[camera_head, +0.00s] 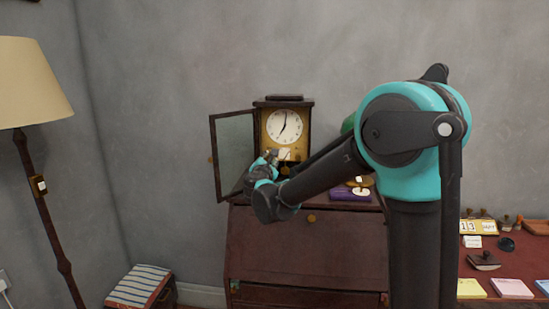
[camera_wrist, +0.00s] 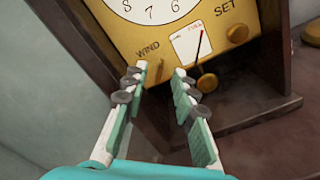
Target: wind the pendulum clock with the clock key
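The pendulum clock (camera_head: 300,149) stands on the desk with its glass door (camera_head: 235,145) swung open to the left. In the wrist view its gold front plate (camera_wrist: 130,45) shows the words WIND and SET, a brass knob (camera_wrist: 237,33) and a white gauge card (camera_wrist: 190,42) with a dark needle. A small brass peg (camera_wrist: 162,70) sticks out below WIND. My gripper (camera_wrist: 160,70) is open in front of the plate, its fingertips on either side of the peg, with a gap visible. It also shows in the head view (camera_head: 272,155). I cannot make out a separate clock key.
The clock stands on a reddish-brown desk (camera_head: 300,250). A purple box (camera_head: 345,194) lies right of the clock, partly behind my arm. A floor lamp (camera_head: 30,80) and a striped stool (camera_head: 140,284) stand at left. A red table (camera_head: 500,265) at right holds notepads and small items.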

